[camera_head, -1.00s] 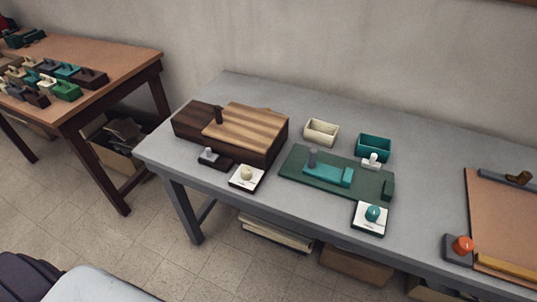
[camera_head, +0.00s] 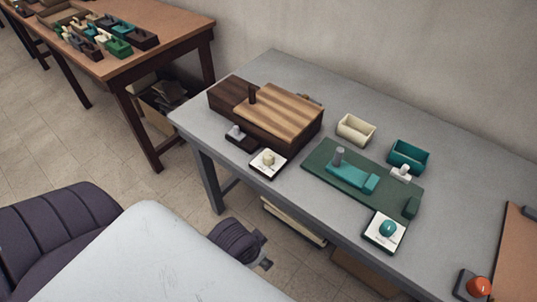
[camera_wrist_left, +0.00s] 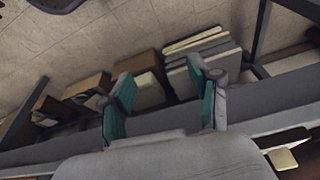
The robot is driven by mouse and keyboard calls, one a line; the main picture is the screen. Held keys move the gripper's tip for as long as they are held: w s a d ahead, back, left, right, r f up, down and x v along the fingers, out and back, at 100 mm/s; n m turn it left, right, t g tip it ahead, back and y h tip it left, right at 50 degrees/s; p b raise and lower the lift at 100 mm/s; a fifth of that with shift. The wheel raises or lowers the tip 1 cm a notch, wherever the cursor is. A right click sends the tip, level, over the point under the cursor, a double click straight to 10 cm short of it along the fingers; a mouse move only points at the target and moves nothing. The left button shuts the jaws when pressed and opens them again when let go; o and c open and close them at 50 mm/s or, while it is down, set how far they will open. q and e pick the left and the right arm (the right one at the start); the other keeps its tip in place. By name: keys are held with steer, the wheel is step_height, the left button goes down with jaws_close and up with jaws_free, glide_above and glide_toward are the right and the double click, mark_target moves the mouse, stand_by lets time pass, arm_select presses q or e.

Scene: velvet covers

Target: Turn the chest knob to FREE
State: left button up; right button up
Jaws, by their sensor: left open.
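The wooden chest (camera_head: 262,122) has a striped lid with a dark upright peg and sits at the left of the grey table. In front of it, a cream knob (camera_head: 268,158) stands on a small white plate with dark marks too small to read. A grey knob (camera_head: 236,132) on a dark base is to its left. A teal knob (camera_head: 387,228) on another white plate is farther right. My left gripper (camera_wrist_left: 165,88) is open and empty in the left wrist view, its teal-padded fingers spread over the floor and boxes below. My right gripper is not in view.
A green board (camera_head: 335,188) with a teal slider lies right of the chest. A cream bin (camera_head: 356,130) and a teal bin (camera_head: 408,156) stand behind it. A red button (camera_head: 479,286) is at lower right. A brown table (camera_head: 140,55) with several blocks stands left.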

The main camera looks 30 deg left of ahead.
arm_select(q)
steer(key=w+d+r+m+h, duration=0.1)
steer(key=w+d+r, duration=0.25)
steer(key=r, duration=0.25)
steer(key=n+g+y, duration=0.2)
steer(key=n+g, duration=0.1)
steer(key=n, duration=0.1)
glide_toward(268, 155)
step_height(268, 155, down, 10)
steer(key=shift+w+a+f, duration=0.15)
steer(key=shift+f, duration=0.05)
